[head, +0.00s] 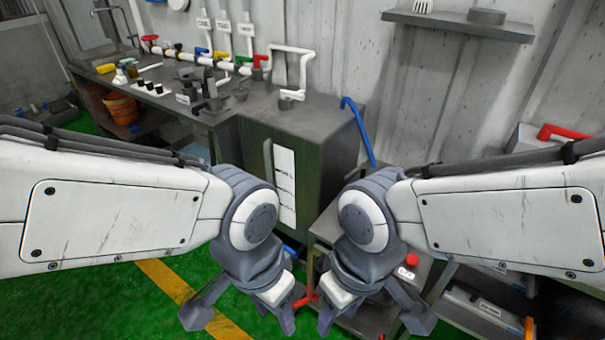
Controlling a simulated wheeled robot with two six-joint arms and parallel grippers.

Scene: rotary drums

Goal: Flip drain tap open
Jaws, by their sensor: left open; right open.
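My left gripper (243,316) is at the bottom of the head view, fingers spread, with green floor between them. My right gripper (371,318) is beside it, also spread and empty, over a low grey stand. A small red handle (305,300) shows between the two grippers, low in front of the dark cabinet (310,130). A small blue part (290,251) shows just above it, mostly hidden by my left wrist. No label marks either as the drain tap, so I cannot tell which it is. Neither gripper is clearly touching anything.
A long blue lever (357,130) stands at the cabinet's right edge. White pipes with coloured valve handles (222,54) run along the wall behind the workbench. A red button (412,260) is on a box at right. Green floor (110,300) is clear at left.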

